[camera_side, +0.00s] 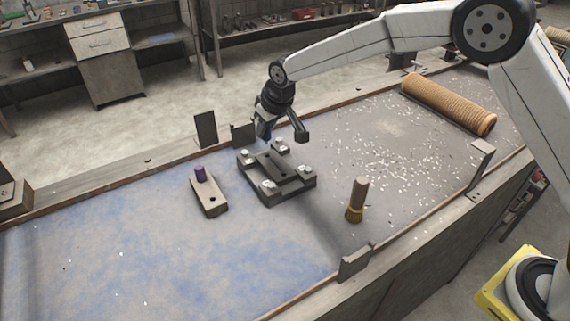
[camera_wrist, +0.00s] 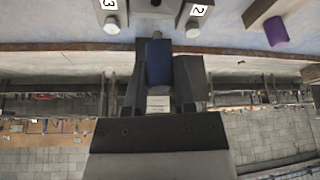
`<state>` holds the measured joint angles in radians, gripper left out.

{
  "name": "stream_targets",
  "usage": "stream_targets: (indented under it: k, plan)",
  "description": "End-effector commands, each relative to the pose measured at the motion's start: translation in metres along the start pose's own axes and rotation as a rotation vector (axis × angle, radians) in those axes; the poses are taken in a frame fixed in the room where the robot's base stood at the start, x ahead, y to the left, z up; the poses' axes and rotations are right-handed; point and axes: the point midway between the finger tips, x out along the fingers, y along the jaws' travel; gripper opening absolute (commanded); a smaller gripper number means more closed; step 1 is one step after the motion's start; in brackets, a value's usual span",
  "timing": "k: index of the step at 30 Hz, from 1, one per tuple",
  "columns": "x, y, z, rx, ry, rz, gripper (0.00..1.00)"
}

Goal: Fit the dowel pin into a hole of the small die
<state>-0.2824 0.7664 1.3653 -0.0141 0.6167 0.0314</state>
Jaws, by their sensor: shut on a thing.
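My gripper (camera_wrist: 160,80) is shut on a dark blue cylinder, the dowel pin (camera_wrist: 158,62), which shows between the fingers in the wrist view. In the side view my gripper (camera_side: 280,128) hangs above the back of the dark die block with bolts (camera_side: 290,192), and a bit of the blue pin (camera_side: 264,130) shows at its left. Left of that block lies a small light block (camera_side: 208,190), likely the small die, with an open dark hole near its front end. A purple pin (camera_side: 200,174) stands upright at its back end; it also shows in the wrist view (camera_wrist: 276,31).
A brush (camera_side: 357,200) stands right of the dark block. A tan roll (camera_side: 448,104) lies at the back right among white flecks. Upright plates line the table edges, including a dark one (camera_side: 206,129) behind the small block. The left front of the table is clear.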

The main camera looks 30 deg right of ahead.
Motion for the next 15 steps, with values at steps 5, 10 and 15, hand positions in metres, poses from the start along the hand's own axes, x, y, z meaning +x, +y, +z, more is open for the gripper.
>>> stream_targets:
  k: [5,10,15]
  plan:
    - [0.013,0.000,0.005,0.000,-0.002,0.000,0.00]
    - [0.022,0.000,0.009,0.000,-0.001,0.000,0.00]
    - [0.029,0.000,0.012,0.000,-0.001,0.000,0.00]
